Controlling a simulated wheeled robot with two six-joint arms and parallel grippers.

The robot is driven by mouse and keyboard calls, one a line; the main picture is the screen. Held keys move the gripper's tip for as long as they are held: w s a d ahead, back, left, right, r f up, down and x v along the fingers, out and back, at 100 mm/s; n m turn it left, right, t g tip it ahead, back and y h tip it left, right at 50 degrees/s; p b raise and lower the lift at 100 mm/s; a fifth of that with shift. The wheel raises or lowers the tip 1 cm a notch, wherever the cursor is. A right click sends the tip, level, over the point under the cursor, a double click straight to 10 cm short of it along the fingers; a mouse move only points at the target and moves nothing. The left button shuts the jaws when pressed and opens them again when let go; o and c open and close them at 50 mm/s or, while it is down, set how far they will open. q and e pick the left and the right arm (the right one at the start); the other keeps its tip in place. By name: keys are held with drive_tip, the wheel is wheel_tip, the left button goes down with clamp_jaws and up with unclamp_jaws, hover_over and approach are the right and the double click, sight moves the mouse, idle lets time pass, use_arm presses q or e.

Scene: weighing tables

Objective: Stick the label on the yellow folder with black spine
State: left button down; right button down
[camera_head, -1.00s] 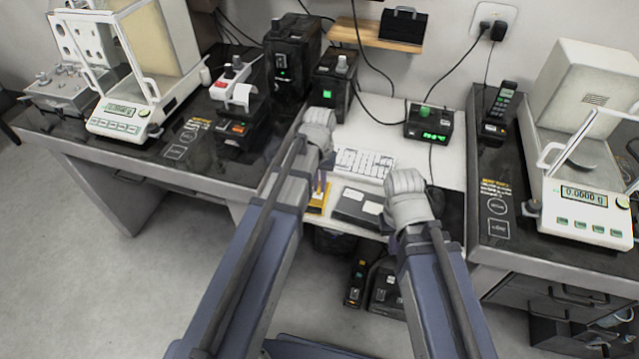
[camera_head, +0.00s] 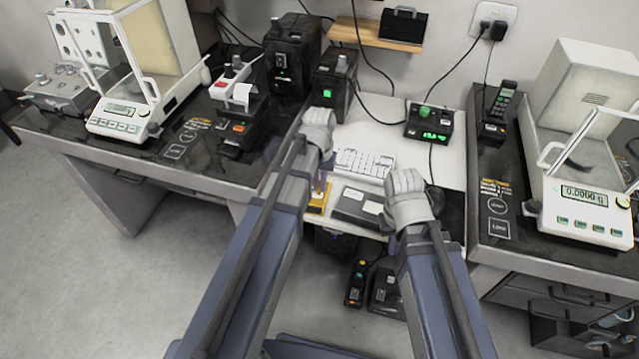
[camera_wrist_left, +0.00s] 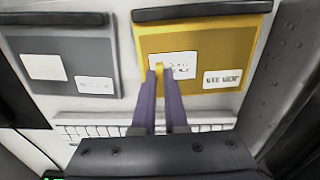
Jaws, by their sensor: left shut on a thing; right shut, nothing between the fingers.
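The yellow folder (camera_wrist_left: 220,48) with its black spine (camera_wrist_left: 203,10) lies at the upper right of the left wrist view. It also shows in the head view (camera_head: 315,208), partly hidden by my left arm. A printed white tag (camera_wrist_left: 222,79) is near its corner. My left gripper (camera_wrist_left: 159,70) is over the folder, with its purple fingers shut on a white printed label (camera_wrist_left: 181,63). The label lies over the yellow cover; I cannot tell whether it touches. My right gripper (camera_head: 408,190) is to the right, shut and empty, its fingertips hidden.
A dark grey folder (camera_wrist_left: 62,81) with white labels lies left of the yellow one in the left wrist view. A white keyboard (camera_head: 364,162) is behind the folders on the low white desk. Balances (camera_head: 125,118) and a printer (camera_head: 240,115) stand on side tables.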

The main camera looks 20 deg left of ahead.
idle(0.3)
use_arm(q)
drive_tip(key=c, duration=0.9)
unclamp_jaws()
drive_tip(key=shift+o, duration=0.2)
wheel_tip(320, 180, up, 8)
drive_tip(key=p, duration=0.8)
drive_tip(key=s+d+r+m+y+p, duration=0.1)
drive_tip(key=s+d+r+m+p, duration=0.2)
drive_tip(key=s+d, duration=0.7)
drive_tip(key=s+m, duration=0.1)
drive_tip(key=s, duration=0.3)
drive_tip(key=shift+s+d, duration=0.15)
drive_tip(key=shift+d, duration=0.1)
